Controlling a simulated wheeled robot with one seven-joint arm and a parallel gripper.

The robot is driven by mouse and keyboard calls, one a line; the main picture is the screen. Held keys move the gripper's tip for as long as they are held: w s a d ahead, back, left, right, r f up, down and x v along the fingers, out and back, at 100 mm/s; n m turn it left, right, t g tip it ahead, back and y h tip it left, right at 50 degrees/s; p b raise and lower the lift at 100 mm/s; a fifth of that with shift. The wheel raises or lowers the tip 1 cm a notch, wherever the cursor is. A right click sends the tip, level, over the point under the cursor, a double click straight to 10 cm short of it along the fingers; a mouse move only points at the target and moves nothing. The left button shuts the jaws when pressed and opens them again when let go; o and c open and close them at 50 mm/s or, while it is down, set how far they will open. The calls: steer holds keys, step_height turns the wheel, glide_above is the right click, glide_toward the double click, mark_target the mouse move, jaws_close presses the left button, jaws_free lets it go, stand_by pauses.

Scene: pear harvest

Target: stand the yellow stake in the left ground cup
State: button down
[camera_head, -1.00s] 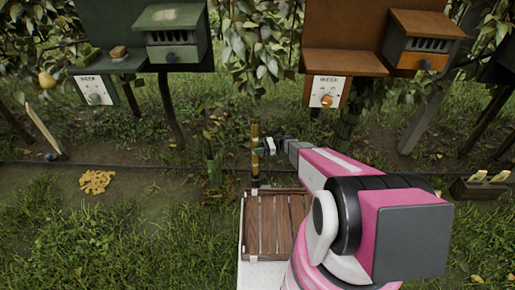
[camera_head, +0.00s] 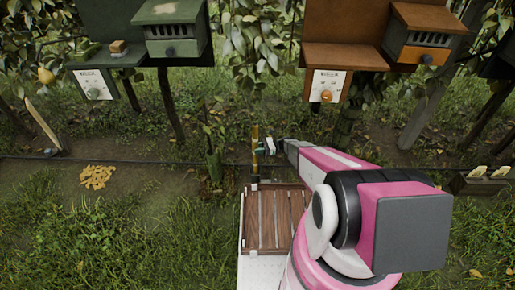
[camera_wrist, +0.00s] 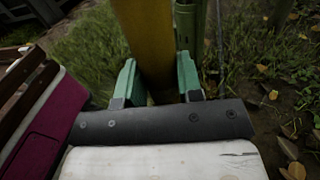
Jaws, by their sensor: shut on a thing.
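The yellow stake (camera_head: 255,143) stands nearly upright in the head view, just beyond the wooden crate. Its lower part is dark, and its foot is near the crate's far edge; I cannot tell whether it rests in anything. My gripper (camera_head: 263,147) reaches it from the right and is shut on it. In the wrist view the stake (camera_wrist: 146,40) stands between the green fingers of my gripper (camera_wrist: 160,82), and its lower end is hidden. I cannot clearly make out the left ground cup; a green upright sleeve (camera_head: 214,165) stands in the soil left of the stake.
The slatted wooden crate (camera_head: 267,222) is below the stake. A green box on a stand (camera_head: 172,28) is at upper left, an orange one (camera_head: 425,35) at upper right. A dark hose (camera_head: 120,160) crosses the ground. A yellow pile (camera_head: 97,177) lies left on open soil.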

steer(key=shift+f, duration=2.5)
steer(key=c, duration=0.7)
jaws_free()
steer(key=shift+f, duration=0.1)
steer(key=v, duration=0.7)
